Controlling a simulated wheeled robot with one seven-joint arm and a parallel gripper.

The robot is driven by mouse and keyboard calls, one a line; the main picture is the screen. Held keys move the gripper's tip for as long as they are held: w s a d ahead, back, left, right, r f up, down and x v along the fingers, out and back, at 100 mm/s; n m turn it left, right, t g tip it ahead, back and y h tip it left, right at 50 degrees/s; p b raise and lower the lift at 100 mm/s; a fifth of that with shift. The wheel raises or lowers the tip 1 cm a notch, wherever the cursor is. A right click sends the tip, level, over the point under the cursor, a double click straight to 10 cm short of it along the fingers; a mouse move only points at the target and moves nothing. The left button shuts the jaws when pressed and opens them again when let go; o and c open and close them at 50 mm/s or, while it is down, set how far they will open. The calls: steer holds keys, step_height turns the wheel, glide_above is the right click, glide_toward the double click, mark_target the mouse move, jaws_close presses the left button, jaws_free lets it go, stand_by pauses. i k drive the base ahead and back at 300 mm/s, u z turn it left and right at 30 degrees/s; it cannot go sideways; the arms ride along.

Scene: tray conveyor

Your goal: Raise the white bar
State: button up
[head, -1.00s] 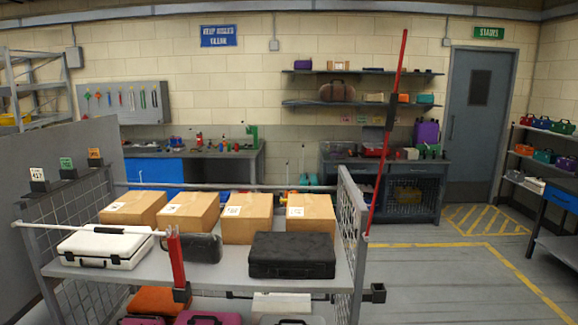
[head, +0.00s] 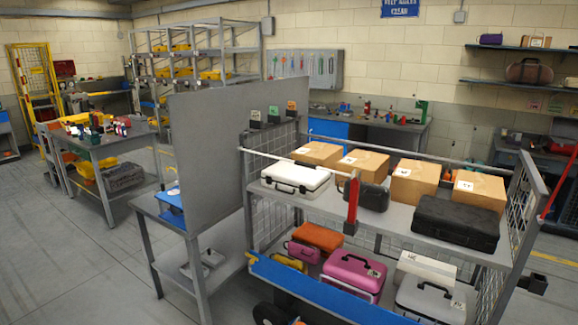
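The white bar (head: 270,154) is thin and lies nearly level across the left half of the rack's upper shelf front. Its left end is at the rack's left side, and its right end meets a red upright piece (head: 352,200) near the middle. A white case (head: 296,178) lies on the shelf behind the bar. A red bar (head: 560,185) stands tilted up at the rack's right side, partly cut off by the picture edge. My gripper is not in view.
The grey rack shelf (head: 395,222) holds several cardboard boxes (head: 413,182) and a black case (head: 456,222). Coloured cases lie below, behind a blue board (head: 325,290). A grey panel (head: 205,150) and side table (head: 150,207) stand left. Open floor (head: 60,260) is at the left.

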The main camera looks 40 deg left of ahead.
mark_target(297, 163)
steer(key=u, duration=0.7)
steer(key=i, duration=0.95)
steer(key=u, duration=0.8)
steer(key=k, duration=0.4)
steer(key=u, duration=0.95)
steer(key=i, duration=1.95)
steer(key=z, duration=0.6)
